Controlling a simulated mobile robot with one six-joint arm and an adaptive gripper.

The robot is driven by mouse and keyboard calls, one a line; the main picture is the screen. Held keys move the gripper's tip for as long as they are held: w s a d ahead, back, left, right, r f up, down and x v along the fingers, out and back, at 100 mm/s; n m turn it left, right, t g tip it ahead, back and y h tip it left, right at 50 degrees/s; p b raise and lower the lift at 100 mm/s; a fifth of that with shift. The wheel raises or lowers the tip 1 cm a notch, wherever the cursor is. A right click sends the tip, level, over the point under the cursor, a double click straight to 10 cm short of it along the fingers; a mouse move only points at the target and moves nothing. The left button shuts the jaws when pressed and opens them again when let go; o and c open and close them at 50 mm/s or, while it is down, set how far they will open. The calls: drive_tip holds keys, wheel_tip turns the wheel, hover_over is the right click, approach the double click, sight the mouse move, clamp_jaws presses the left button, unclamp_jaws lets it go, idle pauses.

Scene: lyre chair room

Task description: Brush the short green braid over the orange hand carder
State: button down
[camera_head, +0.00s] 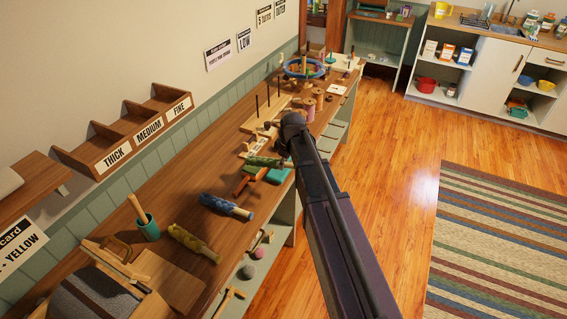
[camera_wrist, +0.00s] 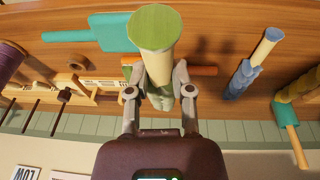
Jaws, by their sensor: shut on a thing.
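The short green braid (camera_head: 266,162) is held by my gripper (camera_wrist: 160,82), above the bench. In the wrist view the braid (camera_wrist: 155,30) points its flat pale-green end at the camera, with one finger on each side. The orange hand carder (camera_head: 243,184) lies on the bench just below the braid in the head view. In the wrist view the carder's handle (camera_wrist: 202,71) shows to the right of the braid, which hides its middle. I cannot tell whether braid and carder touch.
A teal carder (camera_head: 279,175) lies beside the orange one. A pegged wooden rack (camera_head: 262,122) stands beyond. Labelled bins (camera_head: 125,135) hang on the wall.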

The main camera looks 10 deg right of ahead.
drive_tip(key=shift+r+p, duration=0.4)
drive_tip(key=shift+r, duration=0.1)
drive_tip(key=shift+r, duration=0.15)
idle(0.6)
